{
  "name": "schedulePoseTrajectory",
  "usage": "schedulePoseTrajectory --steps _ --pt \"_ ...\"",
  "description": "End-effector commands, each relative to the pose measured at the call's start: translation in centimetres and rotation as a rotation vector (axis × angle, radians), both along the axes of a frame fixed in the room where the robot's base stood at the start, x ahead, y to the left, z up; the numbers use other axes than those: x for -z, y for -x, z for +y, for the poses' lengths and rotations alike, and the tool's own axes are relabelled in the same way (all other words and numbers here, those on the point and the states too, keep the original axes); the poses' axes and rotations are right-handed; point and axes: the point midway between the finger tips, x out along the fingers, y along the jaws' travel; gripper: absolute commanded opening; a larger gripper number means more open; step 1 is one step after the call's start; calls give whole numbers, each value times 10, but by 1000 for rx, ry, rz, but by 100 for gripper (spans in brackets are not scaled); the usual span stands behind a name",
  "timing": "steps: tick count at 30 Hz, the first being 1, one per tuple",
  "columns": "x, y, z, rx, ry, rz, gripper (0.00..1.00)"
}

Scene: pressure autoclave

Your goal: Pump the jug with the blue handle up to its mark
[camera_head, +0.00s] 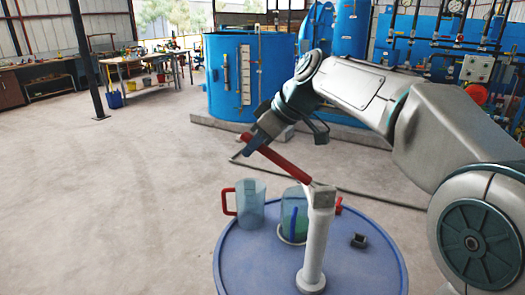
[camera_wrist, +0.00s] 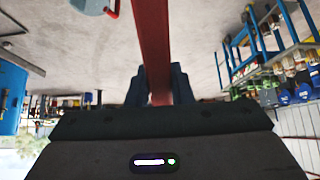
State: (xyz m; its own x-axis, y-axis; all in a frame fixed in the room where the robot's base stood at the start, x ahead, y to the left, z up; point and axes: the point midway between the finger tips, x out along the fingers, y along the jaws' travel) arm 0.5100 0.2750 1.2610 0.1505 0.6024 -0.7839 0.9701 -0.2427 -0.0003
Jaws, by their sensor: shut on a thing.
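The jug with the blue handle (camera_head: 286,216) stands on a pale round base, just behind the white pump column (camera_head: 314,245). It is partly hidden by the column. It looks greenish inside, but its mark and exact level cannot be made out. The pump's red lever (camera_head: 280,162) slopes up and left from the column top. My gripper (camera_head: 250,144) is shut on the lever near its upper end. In the wrist view the red lever (camera_wrist: 152,40) runs between the two fingers of my gripper (camera_wrist: 160,82).
A clear jug with a red handle (camera_head: 251,205) stands to the left on the blue round top (camera_head: 245,265). A small dark block (camera_head: 359,240) lies right of the column. A large blue tank (camera_head: 270,75) stands behind. The floor at left is open.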

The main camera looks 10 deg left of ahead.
Motion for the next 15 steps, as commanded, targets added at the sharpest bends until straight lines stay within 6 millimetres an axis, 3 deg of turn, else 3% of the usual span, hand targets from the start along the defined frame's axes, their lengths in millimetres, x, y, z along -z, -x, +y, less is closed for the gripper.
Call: schedulePoseTrajectory --steps 5,6,8,15 --pt "-1 -1 -1 2 0 -4 0" --pt "-1 -1 -1 3 0 -4 28" --pt "-1 -1 -1 3 1 -4 42" --pt "-1 -1 -2 3 1 -1 42"
